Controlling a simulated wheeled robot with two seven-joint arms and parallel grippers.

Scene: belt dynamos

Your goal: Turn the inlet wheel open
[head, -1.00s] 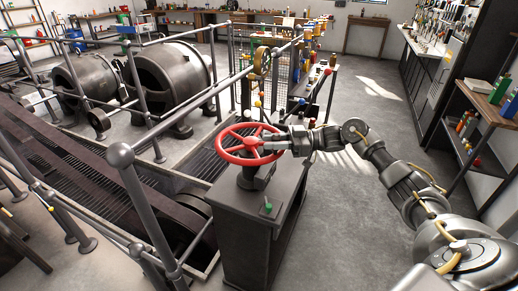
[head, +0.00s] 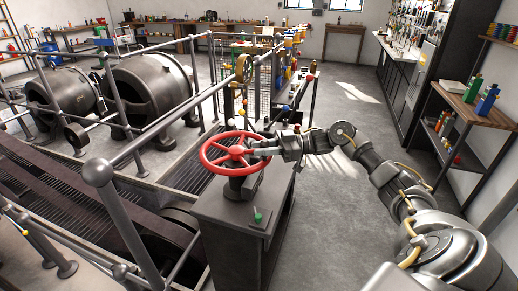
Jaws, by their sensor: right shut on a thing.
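The red inlet wheel (head: 212,168) sits on top of a dark metal pedestal cabinet (head: 240,232) near the middle of the head view. It is a spoked handwheel lying nearly flat. My right arm reaches in from the right, and my right gripper (head: 256,150) is at the wheel's right side, shut on the wheel. The fingertips are small in the picture, so the exact spot of contact on rim or spoke is hard to tell. My left gripper is not in view.
Grey pipe railings (head: 125,215) run close by on the left of the pedestal. Dark dynamo drums (head: 150,88) stand behind them at the left. A shelf (head: 470,105) stands at the right; the floor between is clear.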

